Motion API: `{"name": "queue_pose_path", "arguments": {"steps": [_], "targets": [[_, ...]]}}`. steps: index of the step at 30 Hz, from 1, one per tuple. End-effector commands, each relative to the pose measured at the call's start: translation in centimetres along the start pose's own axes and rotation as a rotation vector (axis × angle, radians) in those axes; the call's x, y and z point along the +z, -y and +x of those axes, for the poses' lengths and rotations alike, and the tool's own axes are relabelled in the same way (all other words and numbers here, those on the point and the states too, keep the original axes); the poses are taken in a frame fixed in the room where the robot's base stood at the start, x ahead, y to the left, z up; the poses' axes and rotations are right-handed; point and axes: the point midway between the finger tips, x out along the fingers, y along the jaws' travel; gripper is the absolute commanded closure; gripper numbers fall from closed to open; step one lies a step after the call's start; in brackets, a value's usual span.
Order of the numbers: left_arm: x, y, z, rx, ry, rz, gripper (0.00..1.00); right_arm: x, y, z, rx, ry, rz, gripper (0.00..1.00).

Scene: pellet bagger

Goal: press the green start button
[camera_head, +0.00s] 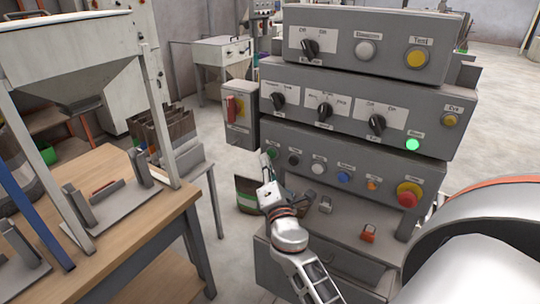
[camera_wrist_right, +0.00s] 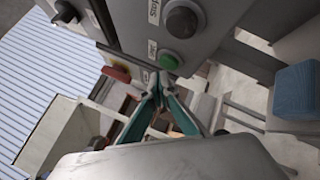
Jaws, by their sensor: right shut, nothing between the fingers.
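The green start button (camera_wrist_right: 170,61) shows in the right wrist view on the grey panel, under a small label and beside a black stop button (camera_wrist_right: 185,22). In the head view the start button (camera_head: 272,152) is at the left end of the lowest button row. My right gripper (camera_wrist_right: 158,84) is shut and empty, its teal fingers meeting at a point just below the button in the wrist view. A small gap shows between fingertips and button. In the head view the right gripper (camera_head: 266,162) is at the panel's left end. My left gripper is not in view.
A lit green lamp (camera_head: 412,144) is on the middle panel. A red emergency stop (camera_head: 409,194) and a blue button (camera_head: 343,177) share the lowest row. A red-handled switch box (camera_head: 240,112) stands left of the panels. A wooden table (camera_head: 115,215) is at left.

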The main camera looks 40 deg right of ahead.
Motion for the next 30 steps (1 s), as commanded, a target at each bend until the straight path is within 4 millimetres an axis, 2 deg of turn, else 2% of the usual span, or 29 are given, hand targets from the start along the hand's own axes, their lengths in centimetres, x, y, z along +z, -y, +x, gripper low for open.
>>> {"name": "queue_pose_path", "arguments": {"steps": [11,30], "targets": [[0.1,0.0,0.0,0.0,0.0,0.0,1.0,-0.2,-0.2,-0.3,0.0,-0.001,0.0,1.0],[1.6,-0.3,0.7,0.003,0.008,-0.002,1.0,-3.0,-2.8,-4.1,-0.001,-0.001,0.0,1.0]]}}
